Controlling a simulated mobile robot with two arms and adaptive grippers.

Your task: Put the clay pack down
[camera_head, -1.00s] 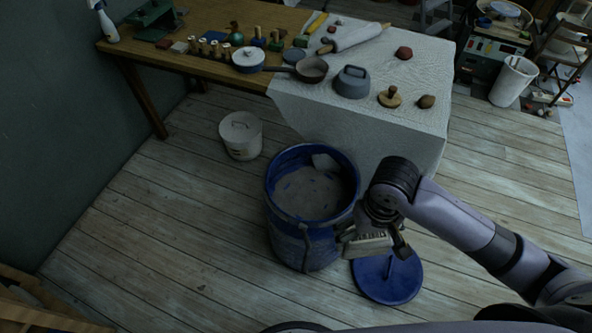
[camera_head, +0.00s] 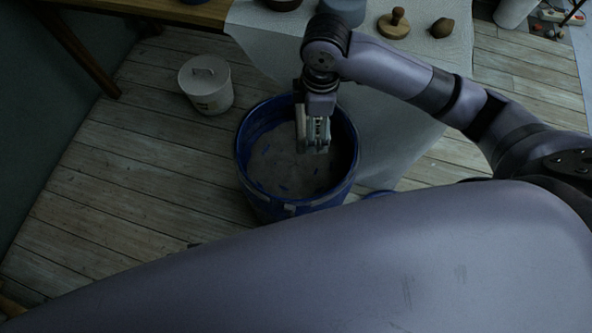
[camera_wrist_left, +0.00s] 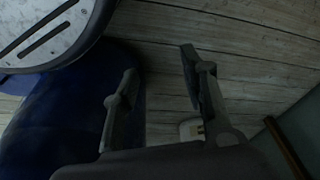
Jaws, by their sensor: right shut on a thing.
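My right gripper (camera_head: 314,147) points straight down over the open blue bucket (camera_head: 247,177), within its rim. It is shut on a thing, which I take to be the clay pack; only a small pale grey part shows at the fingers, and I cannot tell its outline. Whether it touches the grey contents (camera_head: 275,165) of the bucket is unclear. In the left wrist view my left gripper (camera_wrist_left: 159,64) is open and empty, its fingers apart above the plank floor. The blue bucket's side (camera_wrist_left: 55,125) shows there at the left.
A small white lidded bucket (camera_head: 207,87) stands on the floor at the upper left. A sliver of the blue lid (camera_head: 378,193) shows right of the bucket. My own arm hides the foreground.

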